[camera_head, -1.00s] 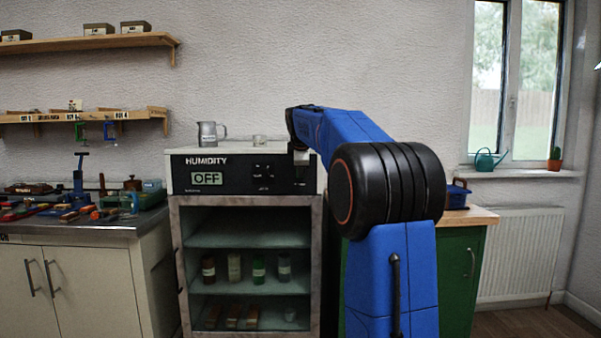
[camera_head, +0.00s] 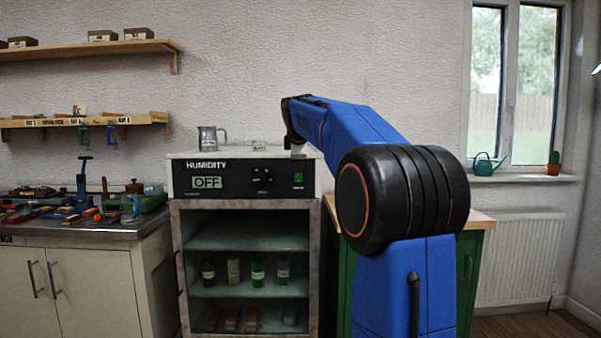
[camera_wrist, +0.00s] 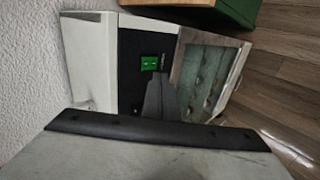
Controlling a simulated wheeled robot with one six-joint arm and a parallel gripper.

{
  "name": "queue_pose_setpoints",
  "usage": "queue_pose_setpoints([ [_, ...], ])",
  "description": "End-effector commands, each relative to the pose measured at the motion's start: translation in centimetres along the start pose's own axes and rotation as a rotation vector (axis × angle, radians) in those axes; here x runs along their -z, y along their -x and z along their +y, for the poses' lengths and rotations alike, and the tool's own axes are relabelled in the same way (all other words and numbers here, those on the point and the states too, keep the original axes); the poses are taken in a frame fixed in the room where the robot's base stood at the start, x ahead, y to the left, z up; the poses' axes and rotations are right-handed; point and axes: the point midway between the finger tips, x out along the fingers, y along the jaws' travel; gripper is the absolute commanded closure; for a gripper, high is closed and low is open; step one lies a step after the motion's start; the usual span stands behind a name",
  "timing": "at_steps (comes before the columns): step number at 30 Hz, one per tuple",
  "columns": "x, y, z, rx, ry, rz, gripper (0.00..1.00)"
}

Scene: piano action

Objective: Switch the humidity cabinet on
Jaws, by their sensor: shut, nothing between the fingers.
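The humidity cabinet (camera_head: 190,228) stands upright against the wall, with a black panel across its top. The panel's display (camera_head: 207,182) reads OFF. A small green switch (camera_head: 298,178) is at the panel's right end; it also shows in the wrist view (camera_wrist: 149,63). My gripper (camera_head: 298,152) is at the cabinet's top right, above the switch in the head view. In the wrist view my gripper (camera_wrist: 157,78) shows as a dark tapered shape, shut and empty, its tip just below the switch in the picture. I cannot tell whether it touches the panel.
A metal jug (camera_head: 208,139) and a small clear dish (camera_head: 259,145) stand on the cabinet top. Bottles and wooden blocks sit on the shelves inside. A green cupboard (camera_head: 466,270) is at the right, and a cluttered workbench (camera_head: 70,232) is at the left.

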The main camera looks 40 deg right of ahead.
Motion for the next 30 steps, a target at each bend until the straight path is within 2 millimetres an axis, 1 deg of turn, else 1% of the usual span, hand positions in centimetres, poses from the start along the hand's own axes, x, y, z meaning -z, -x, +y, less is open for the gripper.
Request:
queue_pose_setpoints([
  [1,0.0,1.1,0.1,-0.002,0.000,0.001,1.00],
  [3,0.0,2.5,0.1,-0.002,0.000,0.000,1.00],
  [6,0.0,4.1,0.1,-0.001,0.000,0.000,1.00],
  [9,0.0,5.4,0.1,0.000,0.000,0.000,1.00],
  [12,0.0,6.2,0.1,0.000,0.000,0.000,1.00],
  [17,0.0,6.7,0.0,0.002,0.000,-0.001,1.00],
  [26,0.0,6.8,0.0,0.002,0.000,-0.001,1.00],
  [30,-0.2,6.4,-0.8,0.003,0.000,-0.001,1.00],
])
